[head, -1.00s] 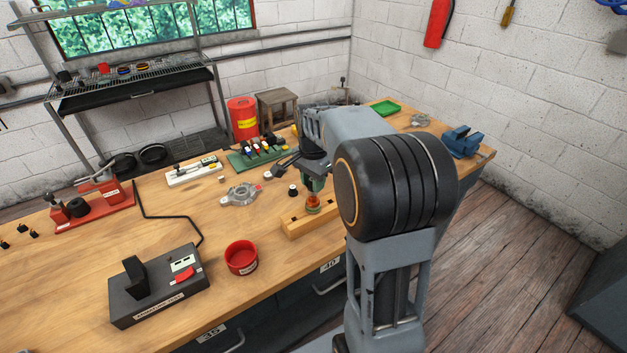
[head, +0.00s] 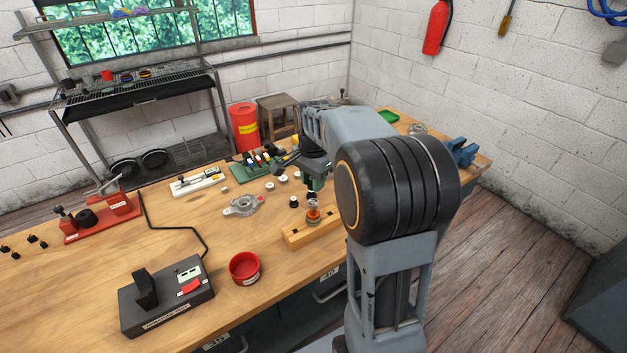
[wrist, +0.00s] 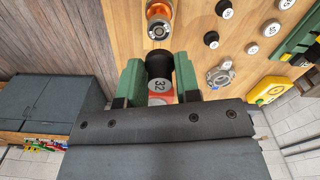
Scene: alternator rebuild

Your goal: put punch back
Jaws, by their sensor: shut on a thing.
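My gripper (wrist: 159,82) is shut on a black punch with a pale end marked 32 (wrist: 160,87), held between its green fingers. In the head view the held punch (head: 312,194) is just above a copper-orange part (head: 313,213) standing in a wooden block (head: 297,238). The orange part also shows in the wrist view (wrist: 159,22), beyond the punch. Whether punch and part touch is hard to tell. Other numbered punches or discs stand on the bench, one black one (head: 293,201) left of the gripper. My arm hides part of the bench behind it.
A grey metal housing (head: 242,206) lies left of the block. A red cup (head: 244,268) and a black tester box (head: 167,300) stand near the front edge. A green rack (head: 250,166) with coloured items stands behind. Open bench lies left of the housing.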

